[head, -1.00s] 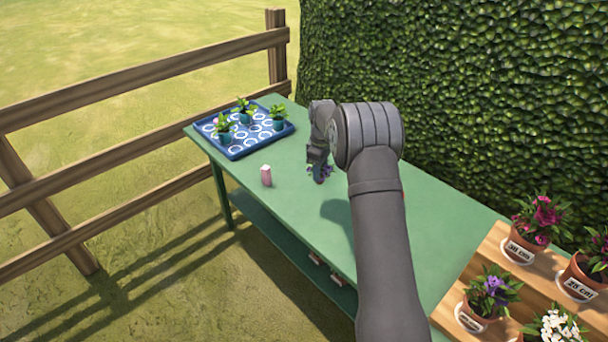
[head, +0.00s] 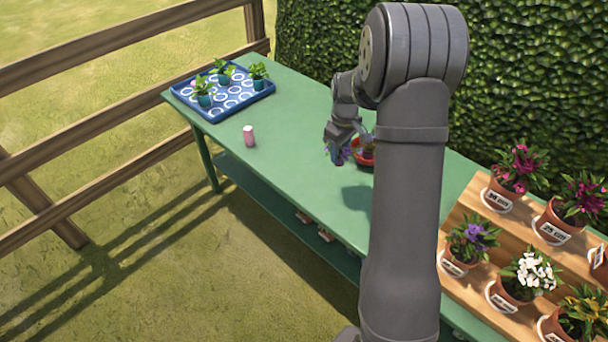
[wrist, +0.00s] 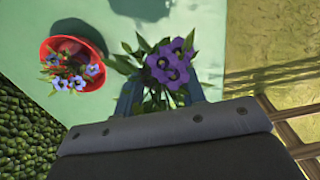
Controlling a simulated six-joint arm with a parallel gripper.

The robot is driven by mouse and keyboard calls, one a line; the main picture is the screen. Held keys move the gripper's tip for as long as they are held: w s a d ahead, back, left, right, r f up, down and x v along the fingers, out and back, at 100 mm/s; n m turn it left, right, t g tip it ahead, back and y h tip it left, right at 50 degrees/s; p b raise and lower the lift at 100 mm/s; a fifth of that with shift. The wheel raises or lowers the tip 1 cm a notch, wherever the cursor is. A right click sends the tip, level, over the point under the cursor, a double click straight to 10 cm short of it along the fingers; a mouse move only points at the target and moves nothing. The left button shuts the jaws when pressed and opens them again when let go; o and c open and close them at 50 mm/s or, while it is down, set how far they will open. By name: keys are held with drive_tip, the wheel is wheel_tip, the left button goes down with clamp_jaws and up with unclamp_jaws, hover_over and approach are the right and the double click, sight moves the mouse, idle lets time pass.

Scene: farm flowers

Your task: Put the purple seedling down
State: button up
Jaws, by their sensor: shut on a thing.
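The purple seedling (wrist: 170,62) has purple flowers with dark centres and green leaves. It sits between the fingers of my gripper (wrist: 160,100) in the wrist view. In the head view my gripper (head: 340,150) holds the seedling (head: 338,157) over the green table (head: 290,140), near its middle. The gripper is shut on the seedling. Its pot is mostly hidden, and I cannot tell its height above the table.
A red bowl (wrist: 95,82) with blue-purple flowers stands beside the seedling, partly behind my arm in the head view (head: 361,155). A pink cylinder (head: 249,136) stands on the table. A blue tray (head: 225,108) holds three seedlings. Potted flowers fill a wooden stand (head: 462,210).

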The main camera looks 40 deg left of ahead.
drive_tip(key=s+a+f, duration=0.1)
drive_tip(key=a+f, duration=0.1)
drive_tip(key=a, duration=0.1)
drive_tip(key=s+a+f, duration=0.2)
drive_tip(key=a, duration=0.2)
drive_tip(key=s+a+f, duration=0.1)
drive_tip(key=a+f, duration=0.2)
drive_tip(key=shift+s+a, duration=0.15)
drive_tip(key=shift+f, duration=1.9)
drive_tip(key=shift+f, duration=0.15)
drive_tip(key=o, duration=1)
wheel_tip(320, 180, up, 12)
drive_tip(key=shift+r, duration=0.15)
